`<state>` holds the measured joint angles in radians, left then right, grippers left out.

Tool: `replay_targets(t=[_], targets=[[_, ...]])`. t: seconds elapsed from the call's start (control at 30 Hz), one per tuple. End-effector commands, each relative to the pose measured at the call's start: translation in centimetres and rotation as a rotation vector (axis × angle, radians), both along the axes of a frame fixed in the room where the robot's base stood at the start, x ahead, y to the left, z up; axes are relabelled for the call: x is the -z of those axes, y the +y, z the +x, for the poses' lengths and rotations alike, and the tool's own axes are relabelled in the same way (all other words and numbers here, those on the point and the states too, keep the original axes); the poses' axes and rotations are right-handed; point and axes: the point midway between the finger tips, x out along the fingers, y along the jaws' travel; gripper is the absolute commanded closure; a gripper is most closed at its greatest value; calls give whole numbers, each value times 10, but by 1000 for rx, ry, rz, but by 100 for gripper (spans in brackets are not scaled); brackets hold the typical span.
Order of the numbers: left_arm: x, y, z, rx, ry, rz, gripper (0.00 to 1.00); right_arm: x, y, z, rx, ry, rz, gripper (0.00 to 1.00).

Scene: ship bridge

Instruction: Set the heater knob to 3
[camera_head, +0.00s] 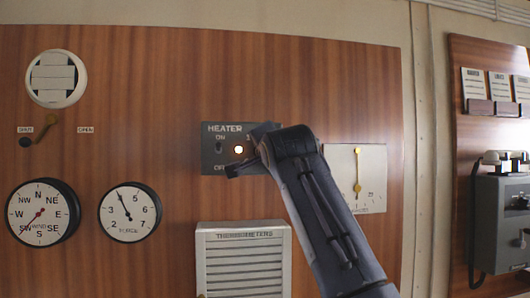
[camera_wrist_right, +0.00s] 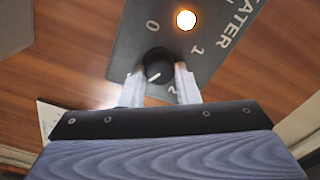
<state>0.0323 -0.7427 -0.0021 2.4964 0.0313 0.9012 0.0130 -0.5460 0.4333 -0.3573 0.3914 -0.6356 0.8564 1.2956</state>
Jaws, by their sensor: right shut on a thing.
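The heater panel (camera_head: 212,160) is a dark grey plate on the wood wall, with a lit amber lamp (camera_head: 238,149) and an ON/OFF switch (camera_head: 219,147). My right gripper (camera_head: 250,152) reaches it from the lower right and hides the knob in the head view. In the right wrist view the black heater knob (camera_wrist_right: 159,69) sits between the two pale fingers of the right gripper (camera_wrist_right: 160,86), which is shut on it. The knob has a short white mark; which number it points to is unclear. The numbers 0, 1 and part of 2 show; 3 is hidden. My left gripper is not in view.
A pale panel with a yellow lever (camera_head: 357,170) is just right of my right arm. A louvred thermometers box (camera_head: 242,262) is below the heater panel. Two round gauges (camera_head: 129,212) and a SHUT/OPEN lever (camera_head: 45,128) are at left. A grey telephone box (camera_head: 503,220) is at right.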

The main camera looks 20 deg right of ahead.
Motion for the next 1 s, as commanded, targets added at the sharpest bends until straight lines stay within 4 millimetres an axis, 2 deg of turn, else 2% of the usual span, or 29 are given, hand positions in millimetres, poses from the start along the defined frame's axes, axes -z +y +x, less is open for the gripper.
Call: replay_targets(t=[0.27, 0.3, 0.47, 0.77, 0.87, 1.0], targets=[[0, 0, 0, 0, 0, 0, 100, 3, 1, 1, -1, 8, 2, 94], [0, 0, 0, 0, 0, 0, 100, 3, 1, 1, -1, 9, 1, 69], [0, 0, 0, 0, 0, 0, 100, 2, 1, 1, -1, 5, 0, 50], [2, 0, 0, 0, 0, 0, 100, 1, 1, -2, -1, 0, 0, 50], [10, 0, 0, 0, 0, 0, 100, 2, 4, -12, -2, -2, -1, 50], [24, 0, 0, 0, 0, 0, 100, 4, 11, -36, -5, -3, 0, 50]])
